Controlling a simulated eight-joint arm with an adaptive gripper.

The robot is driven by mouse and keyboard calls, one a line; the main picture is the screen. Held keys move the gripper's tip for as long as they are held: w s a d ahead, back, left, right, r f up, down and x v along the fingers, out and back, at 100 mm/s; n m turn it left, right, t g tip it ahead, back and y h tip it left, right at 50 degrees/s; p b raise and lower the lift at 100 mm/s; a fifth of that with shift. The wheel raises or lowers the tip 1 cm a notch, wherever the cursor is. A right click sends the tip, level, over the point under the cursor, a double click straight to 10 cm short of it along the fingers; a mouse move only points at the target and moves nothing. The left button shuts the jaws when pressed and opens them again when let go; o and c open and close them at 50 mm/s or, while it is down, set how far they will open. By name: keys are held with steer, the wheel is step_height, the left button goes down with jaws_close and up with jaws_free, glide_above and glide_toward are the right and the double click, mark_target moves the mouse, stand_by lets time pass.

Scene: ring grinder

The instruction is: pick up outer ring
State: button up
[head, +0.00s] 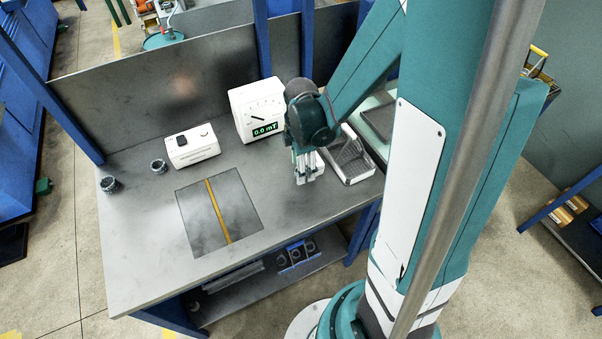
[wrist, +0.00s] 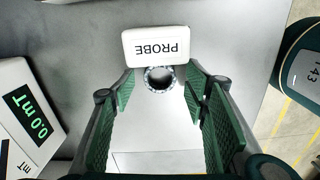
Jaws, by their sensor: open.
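A small grey metal ring (wrist: 159,78) with a dark centre lies at the edge of a white block marked PROBE (wrist: 160,46) in the wrist view. I cannot tell for sure that it is the outer ring, or whether it touches the block. My gripper (head: 304,177) points down over the right part of the bench, beside the meter. Its green-padded fingers are open and apart, with the ring between and beyond their tips in the wrist view. In the head view the gripper hides the ring.
A white meter (head: 258,108) reading 0.0 mT stands behind my gripper; a white box (head: 193,146) stands left of it. Two dark ring-shaped pieces, one (head: 110,184) and another (head: 158,166), sit at the bench's left. A tray (head: 349,157) is at right. The bench front (head: 150,275) is clear.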

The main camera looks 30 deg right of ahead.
steer(key=shift+f, duration=0.55)
steer(key=c, duration=1.1)
steer(key=shift+r, duration=0.2)
step_height(320, 180, up, 18)
steer(key=p, duration=0.2)
steer(key=shift+f+p, duration=0.15)
steer(key=shift+p, duration=0.15)
stand_by(0.6)
